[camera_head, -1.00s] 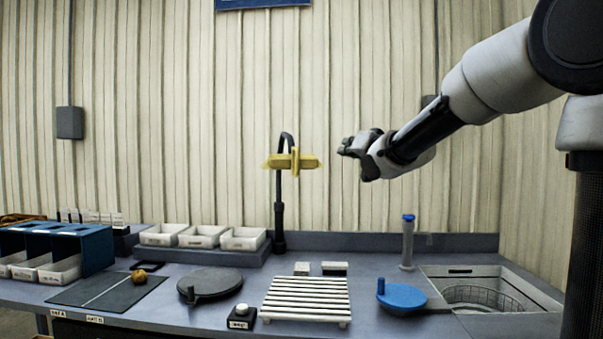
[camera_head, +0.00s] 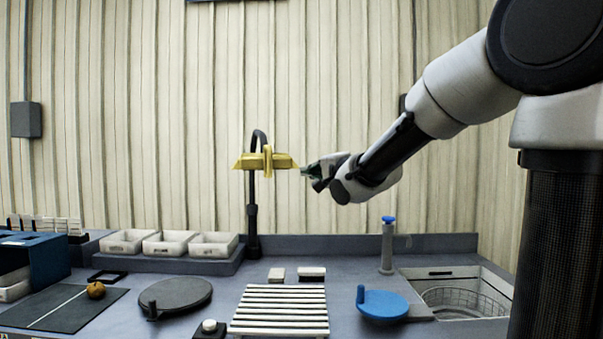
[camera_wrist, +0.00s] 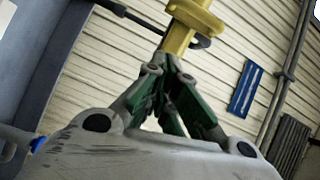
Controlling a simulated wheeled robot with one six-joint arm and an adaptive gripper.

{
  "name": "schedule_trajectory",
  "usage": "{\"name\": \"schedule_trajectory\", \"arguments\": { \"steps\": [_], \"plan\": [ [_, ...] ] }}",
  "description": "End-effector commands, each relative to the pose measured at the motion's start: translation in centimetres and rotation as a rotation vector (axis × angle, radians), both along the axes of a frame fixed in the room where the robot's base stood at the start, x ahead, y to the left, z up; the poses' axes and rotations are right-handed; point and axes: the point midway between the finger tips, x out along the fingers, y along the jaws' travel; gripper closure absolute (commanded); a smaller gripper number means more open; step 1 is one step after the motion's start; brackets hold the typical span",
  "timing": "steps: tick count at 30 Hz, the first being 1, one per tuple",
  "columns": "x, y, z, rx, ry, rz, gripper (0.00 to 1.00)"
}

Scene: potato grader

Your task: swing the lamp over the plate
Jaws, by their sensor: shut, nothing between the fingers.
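The lamp has a yellow head (camera_head: 280,161) on a black post with a curved neck (camera_head: 253,215), standing at the back of the bench. My gripper (camera_head: 305,171) is shut and empty, just right of the lamp head's right end. Whether it touches the head is unclear. In the wrist view the shut green-padded fingers (camera_wrist: 165,65) point at the yellow head (camera_wrist: 185,28), which shows just past their tips. A dark round plate with an upright knob (camera_head: 182,292) lies on the bench left of the post. A blue round disc with a knob (camera_head: 384,304) lies to the right.
A white slatted rack (camera_head: 280,311) lies at the front middle. White bins (camera_head: 165,243) stand on a ledge at back left. A potato (camera_head: 96,290) lies on a dark mat (camera_head: 60,310). A blue-topped post (camera_head: 387,245) and a sink with a wire basket (camera_head: 462,300) are at right.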

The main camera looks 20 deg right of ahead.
Motion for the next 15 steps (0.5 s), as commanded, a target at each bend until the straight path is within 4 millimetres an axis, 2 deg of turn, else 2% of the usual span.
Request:
{"name": "schedule_trajectory", "arguments": {
  "steps": [12,15],
  "plan": [
    [8.4,2.2,-0.6,-0.002,0.002,0.002,1.00],
    [8.2,4.0,-0.7,-0.001,0.000,0.004,1.00]
  ]
}}
